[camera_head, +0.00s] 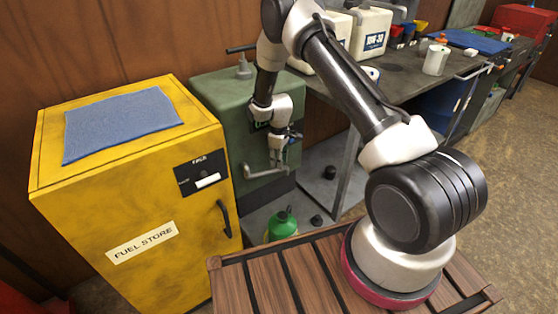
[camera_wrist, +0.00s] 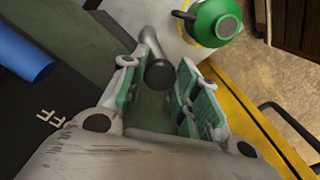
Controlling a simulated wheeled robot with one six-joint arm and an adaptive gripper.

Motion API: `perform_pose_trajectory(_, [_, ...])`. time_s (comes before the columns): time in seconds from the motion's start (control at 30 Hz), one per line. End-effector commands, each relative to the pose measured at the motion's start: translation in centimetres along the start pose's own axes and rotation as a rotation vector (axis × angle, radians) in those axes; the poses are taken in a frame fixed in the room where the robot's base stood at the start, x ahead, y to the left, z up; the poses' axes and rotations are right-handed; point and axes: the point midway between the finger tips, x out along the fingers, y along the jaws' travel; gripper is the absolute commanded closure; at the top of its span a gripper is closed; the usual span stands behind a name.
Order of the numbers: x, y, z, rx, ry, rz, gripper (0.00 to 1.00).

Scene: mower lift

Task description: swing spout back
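The spout (camera_head: 265,171) is a bent grey metal pipe on the front of a green tank unit (camera_head: 225,95). In the wrist view, a grey bar (camera_wrist: 150,45), which looks like part of the spout, ends in a dark round tip (camera_wrist: 160,73). My gripper (camera_head: 281,140) is in front of the green unit, just above the spout's bend. In the wrist view, its green-padded fingers (camera_wrist: 157,64) are apart, with the dark tip showing between them. Whether either pad touches it is unclear.
A yellow fuel store cabinet (camera_head: 130,190) with a blue cloth (camera_head: 122,122) stands close on the left. A green can (camera_head: 281,224) sits low beneath the spout. A workbench (camera_head: 405,75) with white jugs (camera_head: 370,32) is at the right.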

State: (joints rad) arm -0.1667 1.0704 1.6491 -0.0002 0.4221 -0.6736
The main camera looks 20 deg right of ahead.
Motion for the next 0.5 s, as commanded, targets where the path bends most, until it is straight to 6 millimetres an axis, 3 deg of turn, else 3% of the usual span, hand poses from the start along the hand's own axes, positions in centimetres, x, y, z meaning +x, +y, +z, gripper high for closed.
perform_pose_trajectory(0.03, [-0.02,0.02,-0.02,0.0,0.001,0.0,0.58])
perform_pose_trajectory(0.1, [-0.02,0.02,-0.01,0.0,0.0,0.0,0.47])
perform_pose_trajectory(0.5, [-0.72,0.04,-0.06,0.001,0.002,0.001,0.47])
